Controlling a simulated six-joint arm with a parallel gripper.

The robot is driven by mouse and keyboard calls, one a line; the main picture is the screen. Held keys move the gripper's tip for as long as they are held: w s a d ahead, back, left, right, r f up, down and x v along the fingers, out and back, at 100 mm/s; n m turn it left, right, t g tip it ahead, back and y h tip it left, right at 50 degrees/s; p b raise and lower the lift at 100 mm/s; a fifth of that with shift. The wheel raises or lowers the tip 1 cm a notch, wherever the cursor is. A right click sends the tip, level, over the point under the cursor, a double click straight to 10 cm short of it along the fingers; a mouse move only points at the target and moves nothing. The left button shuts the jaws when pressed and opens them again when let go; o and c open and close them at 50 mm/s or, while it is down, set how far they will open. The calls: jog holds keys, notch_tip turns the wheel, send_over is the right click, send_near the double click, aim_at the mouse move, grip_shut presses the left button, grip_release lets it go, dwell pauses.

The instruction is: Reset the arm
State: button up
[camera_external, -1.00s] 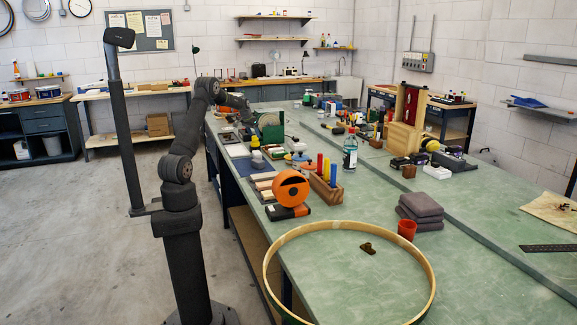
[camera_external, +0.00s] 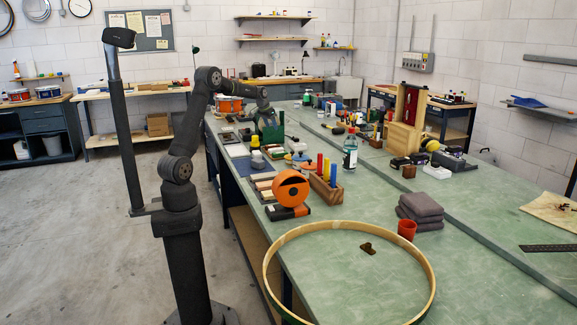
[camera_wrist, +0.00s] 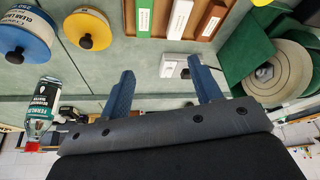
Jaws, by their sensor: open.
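My gripper (camera_wrist: 158,92) shows in the wrist view with its two blue fingers spread wide apart and nothing between them. In the external view my arm reaches over the far left part of the green bench (camera_external: 365,268), and the gripper (camera_external: 264,104) is near the green holder (camera_external: 270,130), above the bench top. The fingers are too small there to make out.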

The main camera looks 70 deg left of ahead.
jog(key=w+d+m+h, duration=0.1)
jog(key=w+d+m, duration=0.1)
jog(key=w+d, duration=0.5)
jog(key=w+d+f+m, duration=0.1)
jog(key=w+d, duration=0.2)
jog(key=d, duration=0.8)
jog(key=w+d+m+h, duration=0.1)
jog(key=w+d+m, duration=0.1)
jog(key=w+d, duration=0.45)
jog(key=w+d+f+m+h, duration=0.1)
jog(key=d+m, duration=0.2)
jog(key=d, duration=2.7)
jog(key=shift+w+d+f+m, duration=0.3)
jog(key=shift+m, duration=0.1)
